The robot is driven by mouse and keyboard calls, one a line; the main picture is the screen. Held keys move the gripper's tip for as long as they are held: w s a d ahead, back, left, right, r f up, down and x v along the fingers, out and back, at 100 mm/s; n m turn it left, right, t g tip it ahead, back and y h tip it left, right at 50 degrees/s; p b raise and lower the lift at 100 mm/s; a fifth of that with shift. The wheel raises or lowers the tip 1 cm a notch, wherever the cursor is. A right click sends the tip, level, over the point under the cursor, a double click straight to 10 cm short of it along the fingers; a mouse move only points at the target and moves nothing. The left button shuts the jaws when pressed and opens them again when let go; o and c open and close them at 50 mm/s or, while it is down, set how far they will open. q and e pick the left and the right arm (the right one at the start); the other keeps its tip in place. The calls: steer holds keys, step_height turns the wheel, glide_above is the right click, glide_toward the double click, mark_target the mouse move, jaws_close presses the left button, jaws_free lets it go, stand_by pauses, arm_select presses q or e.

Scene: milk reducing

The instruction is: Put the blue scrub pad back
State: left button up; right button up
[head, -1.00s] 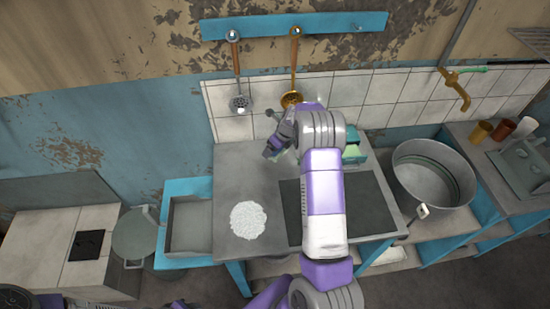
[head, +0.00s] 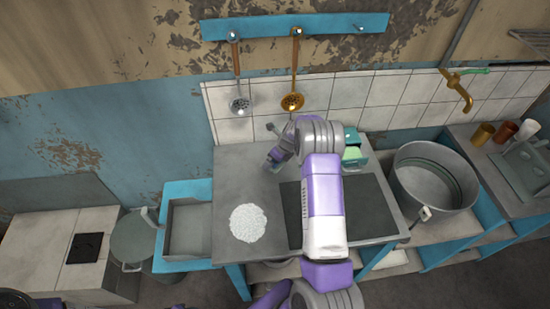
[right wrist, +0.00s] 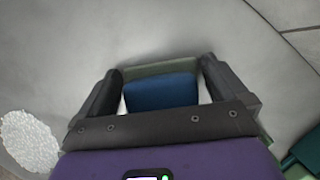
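The blue scrub pad (right wrist: 160,92) shows in the right wrist view between the two fingers of my right gripper (right wrist: 162,66). A pale green edge shows behind and around it. The fingers stand wide apart, with small light gaps beside the pad. I cannot tell whether they grip it. In the head view, my right gripper (head: 272,162) is low over the back of the grey table (head: 232,170), pointing left. A teal holder (head: 353,137) with a light green piece (head: 351,154) stands right of my right forearm. My left gripper is not in view.
A white, grainy round patch (head: 248,223) lies at the table's left. A dark flat panel (head: 370,210) lies under my right arm. A large metal pot (head: 433,178) stands at the right. Two ladles (head: 238,102) (head: 292,101) hang on the wall behind. The table's back left is clear.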

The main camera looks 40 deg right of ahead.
steer(key=p+v, duration=0.2)
steer(key=v, duration=1)
steer(key=shift+r, duration=0.2)
